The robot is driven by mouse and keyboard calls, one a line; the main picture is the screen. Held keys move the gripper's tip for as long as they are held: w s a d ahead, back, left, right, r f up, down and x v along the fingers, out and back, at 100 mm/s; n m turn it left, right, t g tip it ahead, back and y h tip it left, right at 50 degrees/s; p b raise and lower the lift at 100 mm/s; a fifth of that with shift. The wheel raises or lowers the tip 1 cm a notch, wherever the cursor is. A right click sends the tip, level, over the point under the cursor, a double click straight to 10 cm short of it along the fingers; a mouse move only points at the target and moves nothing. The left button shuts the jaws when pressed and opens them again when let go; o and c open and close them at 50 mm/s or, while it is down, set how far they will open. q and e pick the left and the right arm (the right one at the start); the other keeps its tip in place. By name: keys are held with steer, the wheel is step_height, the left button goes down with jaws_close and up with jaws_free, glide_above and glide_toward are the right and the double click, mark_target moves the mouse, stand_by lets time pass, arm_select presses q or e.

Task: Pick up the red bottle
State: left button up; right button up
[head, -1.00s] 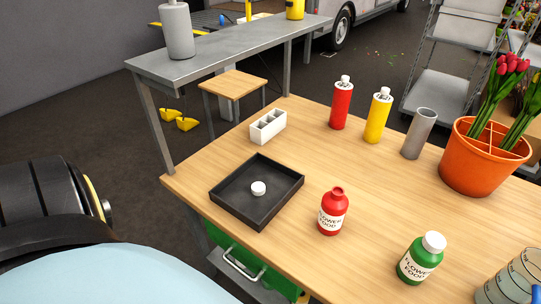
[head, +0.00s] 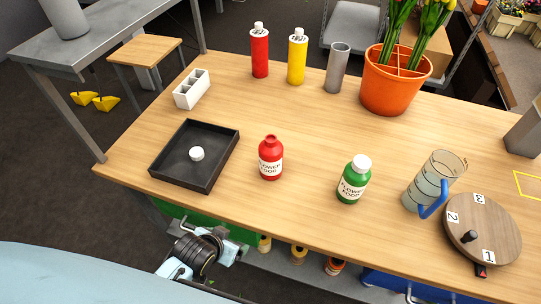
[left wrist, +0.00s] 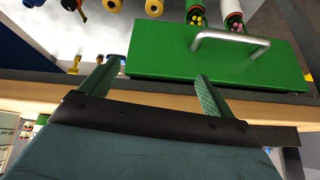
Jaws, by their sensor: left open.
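A red bottle (head: 270,158) with a "Flower Food" label stands upright on the wooden table (head: 300,215), right of a black tray. Its top is red and shows no white cap. A taller red bottle (head: 260,52) with a white top stands at the back. My left gripper (head: 230,250) is low at the table's front edge, apart from both bottles. In the left wrist view my left gripper's fingers (left wrist: 155,80) are spread and empty, with a green drawer front (left wrist: 200,60) beyond them. No red bottle on the tabletop shows there. My right gripper is not in view.
The black tray (head: 159,172) holds a white cap (head: 197,153). A green bottle (head: 354,180), a glass jug (head: 432,180) and a round wooden board (head: 497,228) stand to the right. A yellow bottle (head: 297,58), grey cylinder (head: 337,70) and orange pot (head: 392,88) are behind.

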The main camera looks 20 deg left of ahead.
arm_select(q)
step_height(320, 180, up, 4)
steer(key=w, duration=0.1)
steer(key=t+h, duration=0.2)
steer(key=t, duration=0.5)
glide_toward(267, 155)
steer(key=x, duration=0.8)
steer(key=shift+w+f, duration=0.15)
steer(key=shift+w, duration=0.05)
steer(key=shift+f+b+x, duration=0.2)
steer(key=shift+b+x, duration=0.3)
steer(key=shift+x, duration=2.1)
steer(key=shift+a, duration=0.15)
steer(key=c, duration=1.2)
